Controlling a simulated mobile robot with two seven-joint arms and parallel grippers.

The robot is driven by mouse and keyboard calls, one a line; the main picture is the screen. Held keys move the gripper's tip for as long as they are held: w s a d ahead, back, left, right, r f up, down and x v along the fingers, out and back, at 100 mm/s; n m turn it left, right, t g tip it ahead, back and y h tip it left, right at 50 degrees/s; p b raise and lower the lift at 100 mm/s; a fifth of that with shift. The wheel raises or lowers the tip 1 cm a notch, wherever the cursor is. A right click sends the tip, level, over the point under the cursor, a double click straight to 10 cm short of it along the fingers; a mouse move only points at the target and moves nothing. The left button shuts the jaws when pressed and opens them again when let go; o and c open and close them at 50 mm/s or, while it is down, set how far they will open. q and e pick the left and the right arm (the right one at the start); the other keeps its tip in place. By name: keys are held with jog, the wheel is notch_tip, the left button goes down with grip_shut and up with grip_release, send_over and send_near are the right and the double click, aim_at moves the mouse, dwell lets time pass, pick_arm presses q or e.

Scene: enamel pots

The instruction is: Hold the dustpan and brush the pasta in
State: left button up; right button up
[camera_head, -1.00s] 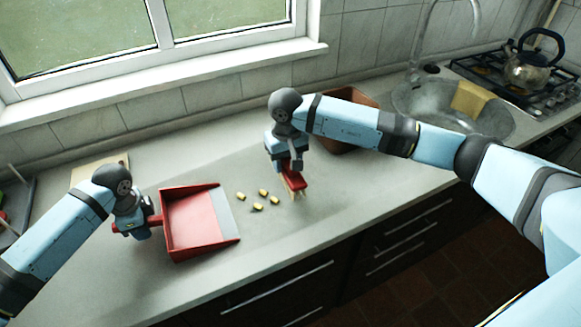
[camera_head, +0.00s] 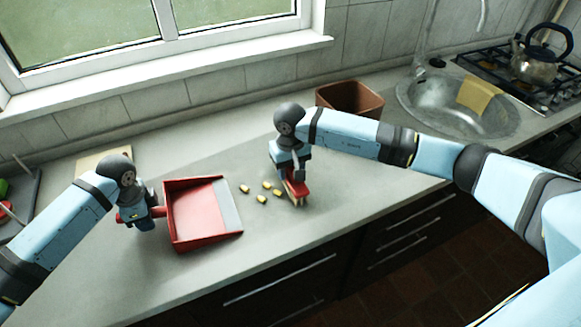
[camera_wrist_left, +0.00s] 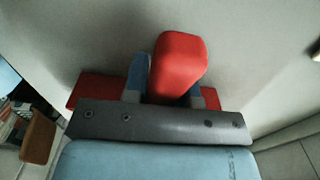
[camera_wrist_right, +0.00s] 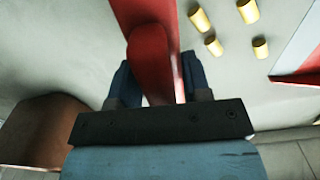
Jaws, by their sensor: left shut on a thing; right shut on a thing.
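A red dustpan (camera_head: 197,212) with a grey front lip lies on the counter, its open side facing right. My left gripper (camera_head: 150,214) is shut on its handle, which fills the left wrist view (camera_wrist_left: 180,62). Several yellow pasta pieces (camera_head: 265,186) lie loose on the counter just right of the lip; they also show in the right wrist view (camera_wrist_right: 247,11). A red brush (camera_head: 296,187) stands right of the pasta, bristles down. My right gripper (camera_head: 290,168) is shut on its handle (camera_wrist_right: 150,55). Whether the bristles touch the counter is hard to tell.
A brown bin (camera_head: 350,98) stands at the back, behind my right arm. The sink (camera_head: 460,105) holds a yellow cloth (camera_head: 482,94). A kettle (camera_head: 537,62) is on the stove. A board (camera_head: 104,160) lies at the back left. The counter in front of the pasta is clear.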

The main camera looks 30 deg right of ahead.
aim_at(215, 207)
jog(key=shift+a, duration=0.3)
jog(key=shift+w+a, duration=0.2)
jog(key=shift+a, duration=3)
jog(key=shift+w+a, duration=0.15)
jog(key=shift+a, duration=3)
jog(key=shift+a, duration=2)
jog(key=shift+w+a+r, duration=0.1)
jog(key=shift+a+r, duration=0.05)
jog(key=shift+a, duration=0.85)
jog(key=shift+w+a+r, duration=0.1)
jog(key=shift+a, duration=0.85)
